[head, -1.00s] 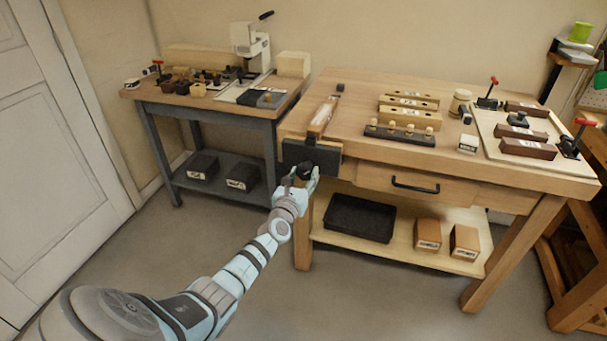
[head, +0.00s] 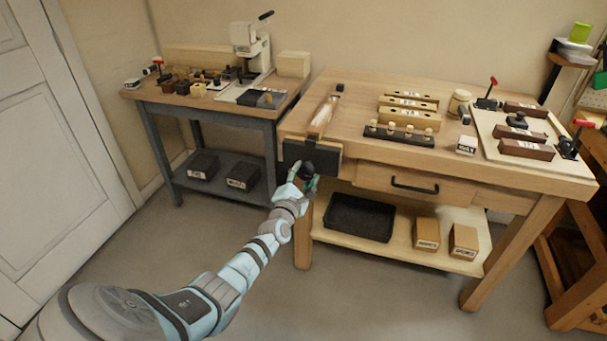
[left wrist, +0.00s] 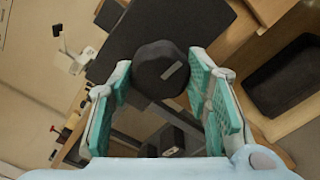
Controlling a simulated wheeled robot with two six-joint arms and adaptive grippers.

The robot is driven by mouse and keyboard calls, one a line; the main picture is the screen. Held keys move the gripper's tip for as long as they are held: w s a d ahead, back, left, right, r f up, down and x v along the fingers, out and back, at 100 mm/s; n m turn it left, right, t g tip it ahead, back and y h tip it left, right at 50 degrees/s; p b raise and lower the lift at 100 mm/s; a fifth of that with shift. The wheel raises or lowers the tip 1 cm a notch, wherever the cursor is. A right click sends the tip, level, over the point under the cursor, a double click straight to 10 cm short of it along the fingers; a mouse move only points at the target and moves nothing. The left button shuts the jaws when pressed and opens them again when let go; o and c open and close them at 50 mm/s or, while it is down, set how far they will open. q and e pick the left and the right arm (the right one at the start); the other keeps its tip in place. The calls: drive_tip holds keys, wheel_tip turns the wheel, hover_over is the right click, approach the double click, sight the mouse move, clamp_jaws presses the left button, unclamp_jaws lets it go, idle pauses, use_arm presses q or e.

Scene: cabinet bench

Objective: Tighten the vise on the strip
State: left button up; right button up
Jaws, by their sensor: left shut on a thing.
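The vise (head: 327,158) is on the front left edge of the wooden bench, with a dark front jaw plate. Its round black knob (left wrist: 157,72) has a pale grey mark on its face and shows in the left wrist view. My left gripper (head: 304,181) is at the front of the vise. In the left wrist view its green-padded fingers (left wrist: 160,82) stand on either side of the knob, shut on it. A pale wooden strip (head: 324,115) lies on the bench top just behind the jaw; its contact with the jaw is too small to tell. My right gripper is not in view.
The bench (head: 352,88) carries wooden blocks, a dark peg rack (head: 400,134) and a clamp board at right. A black tray (head: 360,218) is on its lower shelf. A grey-legged side table (head: 215,110) stands at left. The floor in front is clear.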

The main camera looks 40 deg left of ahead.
use_arm(q)
drive_tip(key=o, duration=0.8)
drive_tip(key=shift+o, duration=0.9)
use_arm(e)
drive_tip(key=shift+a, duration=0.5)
